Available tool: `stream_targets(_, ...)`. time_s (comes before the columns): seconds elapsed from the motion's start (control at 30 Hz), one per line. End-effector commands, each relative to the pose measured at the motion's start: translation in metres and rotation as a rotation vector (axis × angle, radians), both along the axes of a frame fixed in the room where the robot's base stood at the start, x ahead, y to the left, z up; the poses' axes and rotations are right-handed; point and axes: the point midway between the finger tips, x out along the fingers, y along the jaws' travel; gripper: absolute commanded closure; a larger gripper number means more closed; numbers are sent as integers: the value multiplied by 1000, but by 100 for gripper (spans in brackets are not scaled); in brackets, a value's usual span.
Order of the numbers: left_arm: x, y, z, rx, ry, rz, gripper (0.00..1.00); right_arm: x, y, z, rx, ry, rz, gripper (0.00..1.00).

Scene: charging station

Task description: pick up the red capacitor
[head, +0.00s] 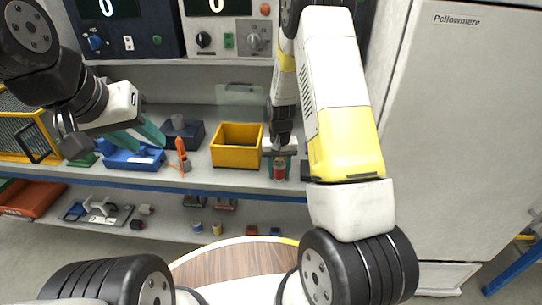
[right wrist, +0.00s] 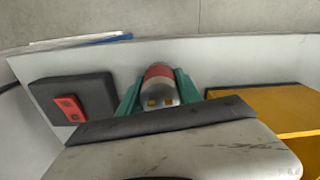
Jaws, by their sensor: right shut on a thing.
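The red capacitor (head: 279,168) is a small red-banded silver can near the front edge of the bench, right of the yellow bin. In the right wrist view the capacitor (right wrist: 158,84) sits upright between the teal fingers, its two brassy terminals facing the camera. My right gripper (head: 280,160) is shut on it from above; it also shows in the right wrist view (right wrist: 158,95). I cannot tell whether its base touches the bench. My left gripper (head: 140,136) is open and empty, above the blue tray at the left.
The yellow bin (head: 237,156) stands close left of the capacitor. A black box with a red switch (right wrist: 75,105) lies close on its other side. An orange-handled tool (head: 182,155) and blue tray (head: 130,158) are further left. A tall white cabinet (head: 455,130) bounds the right.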

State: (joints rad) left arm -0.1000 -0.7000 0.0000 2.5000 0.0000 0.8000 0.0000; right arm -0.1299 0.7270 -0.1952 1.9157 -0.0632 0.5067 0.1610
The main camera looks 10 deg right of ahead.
Motion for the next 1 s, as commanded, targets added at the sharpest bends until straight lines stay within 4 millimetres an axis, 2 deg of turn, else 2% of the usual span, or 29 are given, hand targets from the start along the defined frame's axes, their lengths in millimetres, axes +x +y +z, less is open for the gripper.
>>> stream_targets(0.33,0,0,0,0,0,0,64,1,0,6,0,-2,0,100)
stream_targets(0.47,0,0,0,0,0,0,64,1,0,18,1,-3,0,100)
stream_targets(0.6,0,0,0,0,0,0,64,1,0,38,1,-4,0,100)
stream_targets(0.77,0,0,0,0,0,0,64,-34,12,40,1,0,2,100)
stream_targets(1.0,0,0,0,0,0,0,64,-94,34,46,0,0,5,100)
